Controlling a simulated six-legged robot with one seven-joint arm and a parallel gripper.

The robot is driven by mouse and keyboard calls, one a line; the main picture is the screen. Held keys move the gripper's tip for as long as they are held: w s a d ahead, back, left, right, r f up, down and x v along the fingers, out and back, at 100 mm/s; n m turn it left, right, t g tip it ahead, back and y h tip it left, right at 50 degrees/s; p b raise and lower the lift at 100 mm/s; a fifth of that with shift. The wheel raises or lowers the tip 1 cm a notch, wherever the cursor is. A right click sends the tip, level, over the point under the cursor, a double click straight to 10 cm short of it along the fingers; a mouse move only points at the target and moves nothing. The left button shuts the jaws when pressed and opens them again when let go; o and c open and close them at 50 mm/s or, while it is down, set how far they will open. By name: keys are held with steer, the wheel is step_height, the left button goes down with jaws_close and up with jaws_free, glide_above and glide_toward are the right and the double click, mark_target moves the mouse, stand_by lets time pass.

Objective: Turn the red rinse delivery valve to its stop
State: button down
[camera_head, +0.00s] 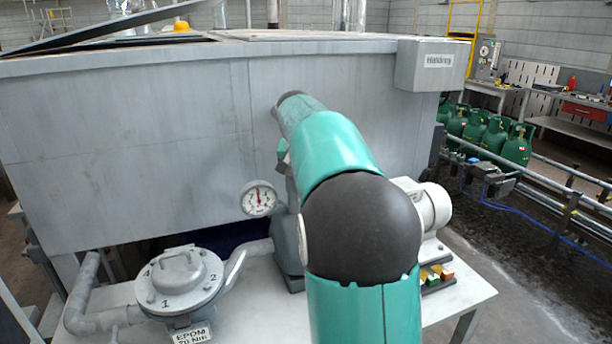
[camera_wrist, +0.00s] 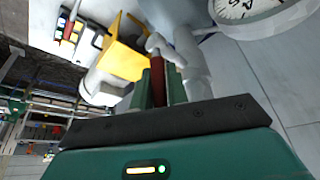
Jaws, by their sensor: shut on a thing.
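The red valve handle (camera_wrist: 157,82) shows in the wrist view as a narrow strip between the two green fingers of my gripper (camera_wrist: 161,88). The fingers are shut on it. Grey pipework (camera_wrist: 190,62) stands right beside it and behind it. In the head view my arm covers the valve and nearly all of my gripper, so the red handle does not show there. How far the valve is turned cannot be told from these frames.
A round pressure gauge (camera_head: 258,198) stands close left of my arm; it also shows in the wrist view (camera_wrist: 250,8). A lidded filter housing (camera_head: 179,279) is at lower left, a motor (camera_head: 433,205) at right. The large grey tank (camera_head: 130,140) fills the back. Green cylinders (camera_head: 517,145) stand beyond.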

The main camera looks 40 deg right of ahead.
steer(key=c, duration=1.4)
jaws_free()
steer(key=shift+w+f, duration=0.1)
steer(key=shift+r, duration=0.2)
steer(key=v, duration=1.3)
steer(key=shift+s+a+r, duration=0.15)
steer(key=shift+s+r, duration=0.05)
steer(key=shift+r, duration=0.05)
